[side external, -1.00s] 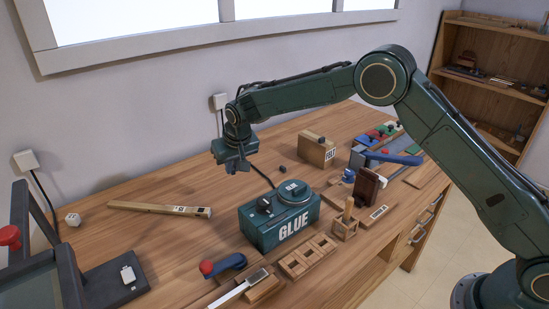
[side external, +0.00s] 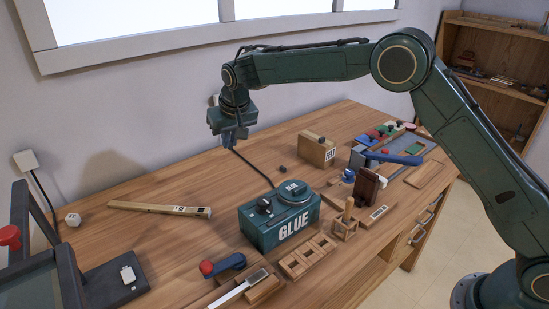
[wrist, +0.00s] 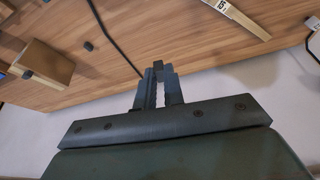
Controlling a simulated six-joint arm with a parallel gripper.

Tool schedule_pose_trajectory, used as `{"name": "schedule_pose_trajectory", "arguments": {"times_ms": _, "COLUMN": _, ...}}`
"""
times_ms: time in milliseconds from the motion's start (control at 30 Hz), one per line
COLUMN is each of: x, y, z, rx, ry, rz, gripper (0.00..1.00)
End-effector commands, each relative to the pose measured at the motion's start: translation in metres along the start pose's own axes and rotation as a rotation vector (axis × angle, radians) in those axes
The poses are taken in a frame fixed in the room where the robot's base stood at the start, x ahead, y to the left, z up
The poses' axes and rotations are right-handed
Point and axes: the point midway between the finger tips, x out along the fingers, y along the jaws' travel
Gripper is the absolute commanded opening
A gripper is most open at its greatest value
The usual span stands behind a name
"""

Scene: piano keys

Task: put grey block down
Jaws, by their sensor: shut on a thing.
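My gripper (side external: 233,143) is raised well above the back of the bench, left of the wooden box and up behind the glue box. In the wrist view my gripper (wrist: 158,72) is shut on a small dark grey block (wrist: 158,64) at its fingertips. The fingers hide part of the block. In the side view the held block is too small to make out clearly.
The green GLUE box (side external: 279,218) stands mid-bench, its dark cable running to the wall. A small dark piece (side external: 282,169) lies near the wooden box (side external: 316,151). A wooden bar (side external: 160,208) lies to the left. Bare bench lies below my gripper.

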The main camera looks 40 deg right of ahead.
Motion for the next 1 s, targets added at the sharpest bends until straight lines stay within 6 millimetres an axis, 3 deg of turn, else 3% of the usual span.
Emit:
{"name": "schedule_pose_trajectory", "arguments": {"times_ms": 267, "x": 0.0, "y": 0.002, "z": -0.001, "rx": 0.002, "ry": 0.001, "rz": 0.001, "gripper": 0.0}}
{"name": "schedule_pose_trajectory", "arguments": {"times_ms": 467, "x": -0.001, "y": 0.019, "z": -0.014, "rx": 0.019, "ry": 0.002, "rz": 0.009, "gripper": 0.0}}
{"name": "schedule_pose_trajectory", "arguments": {"times_ms": 667, "x": -0.003, "y": 0.063, "z": -0.042, "rx": 0.055, "ry": 0.002, "rz": 0.027, "gripper": 0.0}}
{"name": "schedule_pose_trajectory", "arguments": {"times_ms": 1000, "x": -0.018, "y": 0.18, "z": -0.09, "rx": 0.139, "ry": 0.0, "rz": 0.068, "gripper": 0.0}}
